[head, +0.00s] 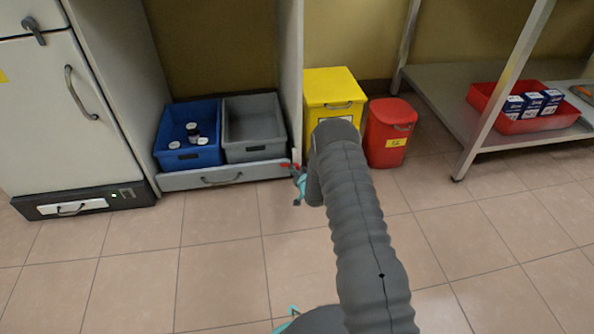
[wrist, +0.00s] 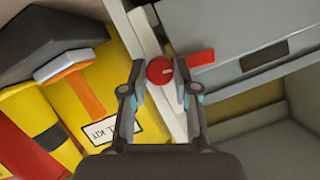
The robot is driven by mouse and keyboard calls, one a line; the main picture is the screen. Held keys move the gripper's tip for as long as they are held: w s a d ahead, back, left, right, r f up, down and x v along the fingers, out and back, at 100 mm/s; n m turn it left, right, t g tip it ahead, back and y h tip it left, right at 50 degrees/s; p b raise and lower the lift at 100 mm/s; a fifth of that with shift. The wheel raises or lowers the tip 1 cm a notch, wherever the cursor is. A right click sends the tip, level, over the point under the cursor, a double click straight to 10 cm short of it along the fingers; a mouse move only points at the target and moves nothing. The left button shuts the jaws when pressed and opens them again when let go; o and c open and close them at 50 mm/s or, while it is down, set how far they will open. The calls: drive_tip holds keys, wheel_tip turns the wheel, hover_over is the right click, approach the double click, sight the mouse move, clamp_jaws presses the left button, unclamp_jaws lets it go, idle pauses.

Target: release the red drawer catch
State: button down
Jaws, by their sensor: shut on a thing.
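The red drawer catch has a round red knob (wrist: 159,70) and a flat red bar (wrist: 201,58) in the wrist view. It sits by the cabinet's side panel, with the bar reaching over the edge of the grey drawer front (wrist: 235,65). My gripper (wrist: 160,72) is shut on the knob, one finger on each side. In the head view the catch (head: 285,165) is small at the right end of the low grey drawer (head: 230,179). My gripper (head: 300,183) is there too, partly hidden by my arm. The drawer looks closed.
A blue bin (head: 188,155) with several jars and a grey bin (head: 254,150) stand above the drawer. A yellow bin (head: 335,88) and a red bin (head: 390,147) stand right of the cabinet. The tiled floor (head: 220,245) in front is clear.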

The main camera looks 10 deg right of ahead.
drive_tip(key=shift+d+f+m+t+y, duration=0.1)
drive_tip(key=shift+m+t+y, duration=0.65)
drive_tip(key=shift+m, duration=1.35)
drive_tip(key=shift+d+f+m+t+y, duration=0.1)
drive_tip(key=shift+m+t+y, duration=0.35)
drive_tip(key=shift+m+y, duration=1.15)
drive_tip(key=shift+d+f+m+t+y, duration=0.1)
drive_tip(key=shift+m+t+y, duration=0.4)
drive_tip(key=shift+m, duration=2.1)
drive_tip(key=c, duration=0.9)
unclamp_jaws()
drive_tip(key=v, duration=1.2)
drive_tip(key=shift+a+f, duration=0.15)
